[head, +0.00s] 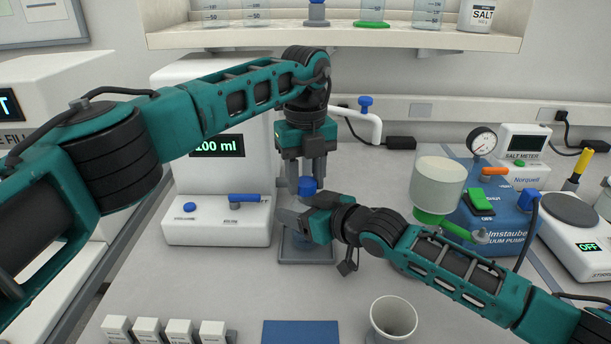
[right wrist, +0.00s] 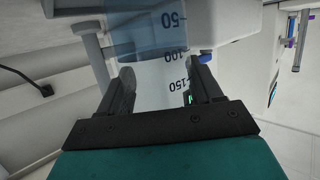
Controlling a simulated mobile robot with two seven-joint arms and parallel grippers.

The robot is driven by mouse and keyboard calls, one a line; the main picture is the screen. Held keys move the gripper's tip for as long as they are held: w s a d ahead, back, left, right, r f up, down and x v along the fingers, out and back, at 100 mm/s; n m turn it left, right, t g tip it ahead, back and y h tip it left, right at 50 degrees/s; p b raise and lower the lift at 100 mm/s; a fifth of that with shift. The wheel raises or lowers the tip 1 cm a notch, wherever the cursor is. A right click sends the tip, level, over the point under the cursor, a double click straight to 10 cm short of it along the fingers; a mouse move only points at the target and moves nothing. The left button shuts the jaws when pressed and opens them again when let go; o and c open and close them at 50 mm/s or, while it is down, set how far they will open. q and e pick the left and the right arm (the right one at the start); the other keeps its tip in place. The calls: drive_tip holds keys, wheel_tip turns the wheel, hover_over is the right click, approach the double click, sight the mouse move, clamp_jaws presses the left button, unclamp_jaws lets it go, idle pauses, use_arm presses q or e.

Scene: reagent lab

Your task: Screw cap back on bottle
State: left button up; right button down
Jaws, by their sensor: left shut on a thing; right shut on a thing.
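The blue cap (head: 307,187) is between the fingers of my left gripper (head: 307,178), which points straight down and is shut on it. The clear, bluish bottle (head: 301,241) stands below the cap, largely hidden by my right gripper (head: 293,217). My right gripper is shut on the bottle from the side. In the right wrist view the bottle (right wrist: 150,42) shows black volume marks and lies between the fingers (right wrist: 158,85). The cap is directly above the bottle; whether it touches the neck is hidden by my right gripper.
The bottle is over a grey platform (head: 305,255) in front of a white dispenser (head: 215,218) reading 100 ml. A blue vacuum pump (head: 490,235) and white-topped green funnel (head: 437,185) stand right. A white cup (head: 393,318), blue mat (head: 300,333) and several white boxes (head: 147,328) are in front.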

use_arm(q)
drive_tip(key=shift+m, duration=1)
drive_tip(key=o, duration=1.2)
drive_tip(key=shift+c, duration=0.2)
drive_tip(key=shift+r, duration=2.3)
